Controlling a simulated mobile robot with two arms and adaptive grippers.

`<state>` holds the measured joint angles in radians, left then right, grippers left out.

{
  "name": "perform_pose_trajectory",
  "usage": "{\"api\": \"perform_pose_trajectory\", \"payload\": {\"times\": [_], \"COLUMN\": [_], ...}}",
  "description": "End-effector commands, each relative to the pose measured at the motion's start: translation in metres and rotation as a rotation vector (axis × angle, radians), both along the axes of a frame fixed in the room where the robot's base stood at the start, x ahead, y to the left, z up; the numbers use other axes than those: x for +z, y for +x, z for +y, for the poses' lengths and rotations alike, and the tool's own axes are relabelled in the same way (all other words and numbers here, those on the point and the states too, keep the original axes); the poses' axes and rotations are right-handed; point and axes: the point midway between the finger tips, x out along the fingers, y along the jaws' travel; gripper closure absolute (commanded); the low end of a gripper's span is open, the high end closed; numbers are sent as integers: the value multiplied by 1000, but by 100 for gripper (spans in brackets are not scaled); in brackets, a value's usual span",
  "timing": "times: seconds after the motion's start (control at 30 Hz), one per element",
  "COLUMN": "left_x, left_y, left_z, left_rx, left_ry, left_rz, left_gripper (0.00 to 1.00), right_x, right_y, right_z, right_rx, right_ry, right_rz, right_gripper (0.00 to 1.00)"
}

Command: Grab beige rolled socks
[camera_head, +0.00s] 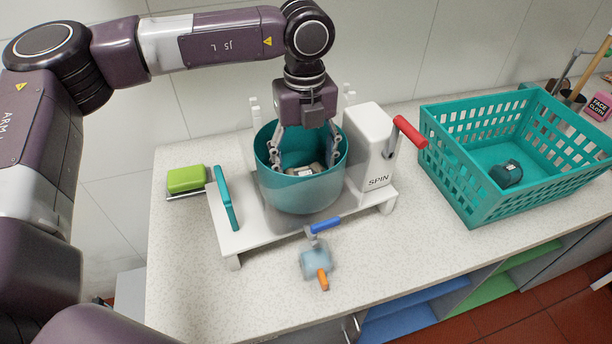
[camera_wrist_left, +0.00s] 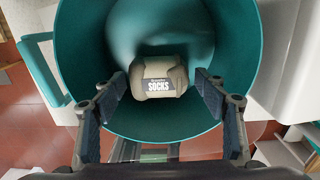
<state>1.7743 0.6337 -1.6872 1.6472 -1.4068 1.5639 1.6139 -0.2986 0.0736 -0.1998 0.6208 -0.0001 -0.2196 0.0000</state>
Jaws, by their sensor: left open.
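The beige rolled socks (camera_wrist_left: 158,78) lie at the bottom of a teal tub, with a dark label reading "SOCKS". In the head view the socks (camera_head: 304,171) show only in part inside the tub (camera_head: 305,197). My left gripper (camera_head: 303,160) points down into the tub from above, its fingers spread to either side of the socks. In the left wrist view the gripper (camera_wrist_left: 160,115) is open, with the socks between and beyond the fingertips, and no contact shows. My right gripper is not in view.
The tub sits on a white stand with a "SPIN" box (camera_head: 369,150) and red handle (camera_head: 409,131) at its right. A teal basket (camera_head: 447,175) holding a dark teal roll (camera_head: 506,174) stands right.

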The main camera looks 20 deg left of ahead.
Motion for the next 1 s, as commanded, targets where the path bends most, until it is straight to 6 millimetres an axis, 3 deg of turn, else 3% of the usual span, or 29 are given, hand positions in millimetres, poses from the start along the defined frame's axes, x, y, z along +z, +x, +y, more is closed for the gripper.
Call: {"api": "perform_pose_trajectory", "payload": {"times": [0.03,0.2,0.43,0.77,1.0], "left_x": [-4,-22,-25,-25,-24], "left_y": [-2,-1,-1,-1,0], "left_z": [0,0,0,0,0], "left_rx": [-2,0,0,0,0], "left_ry": [1,0,0,0,0], "left_rz": [3,0,-1,-1,-1], "left_gripper": [34,34,34,69,69], "right_x": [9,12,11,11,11], "right_y": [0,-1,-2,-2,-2], "right_z": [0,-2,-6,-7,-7], "right_rx": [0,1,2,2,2], "right_ry": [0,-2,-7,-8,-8], "right_rz": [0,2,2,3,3], "right_gripper": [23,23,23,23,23]}}
